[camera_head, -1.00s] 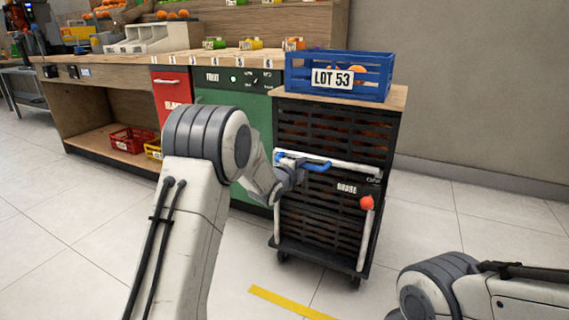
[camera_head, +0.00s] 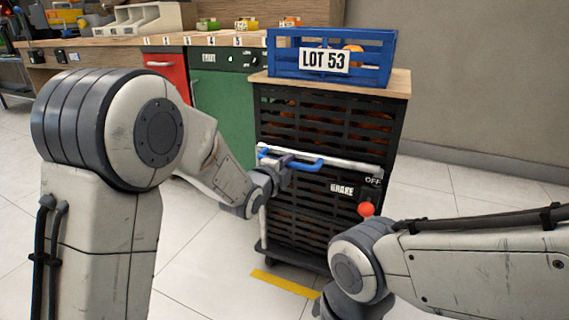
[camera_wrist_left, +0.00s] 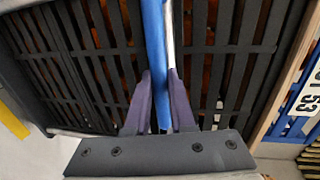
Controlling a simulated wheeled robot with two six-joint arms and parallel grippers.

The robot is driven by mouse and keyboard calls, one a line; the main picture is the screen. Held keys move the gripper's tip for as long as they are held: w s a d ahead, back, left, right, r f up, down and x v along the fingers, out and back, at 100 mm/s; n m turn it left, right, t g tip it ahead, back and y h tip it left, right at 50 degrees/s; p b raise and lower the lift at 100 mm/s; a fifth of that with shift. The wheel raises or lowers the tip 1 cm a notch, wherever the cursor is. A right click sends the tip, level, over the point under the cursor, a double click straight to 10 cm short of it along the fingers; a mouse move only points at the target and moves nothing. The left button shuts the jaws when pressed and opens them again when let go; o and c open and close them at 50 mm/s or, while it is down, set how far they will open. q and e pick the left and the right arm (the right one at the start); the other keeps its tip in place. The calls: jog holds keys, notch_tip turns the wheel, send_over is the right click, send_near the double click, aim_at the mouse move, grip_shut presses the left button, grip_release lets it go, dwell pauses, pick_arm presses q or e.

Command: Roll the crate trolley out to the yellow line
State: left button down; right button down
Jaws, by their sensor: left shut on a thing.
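The black slatted crate trolley (camera_head: 325,225) stands upright in front of the green counter panel, with orange shapes behind its slats. A white bar (camera_head: 345,165) with a blue grip (camera_head: 306,164) crosses its front. My left gripper (camera_head: 285,162) is shut on the blue grip; the left wrist view shows the fingers (camera_wrist_left: 160,95) on both sides of the grip (camera_wrist_left: 155,45). The yellow line (camera_head: 285,283) lies on the floor just in front of the trolley's base. My right arm covers the trolley's lower right corner; its gripper is not visible.
A blue crate (camera_head: 380,60) labelled LOT 53 sits on the trolley's wooden top. A red knob (camera_head: 366,209) is beside the BRAKE label, with OFF above. The counter (camera_head: 225,95) stands behind left. Tiled floor (camera_head: 210,265) is clear left of the line.

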pick_arm(q)
jog(key=shift+a+f, duration=0.1)
jog(key=shift+f, duration=0.1)
jog(key=c, duration=0.8)
grip_release()
jog(key=shift+o, duration=0.2)
jog(key=shift+r, duration=0.1)
jog(key=shift+s, duration=0.1)
jog(key=p+v, duration=0.3)
jog(key=v, duration=0.7)
jog(key=shift+s+p, duration=0.2)
jog(key=shift+p, duration=0.15)
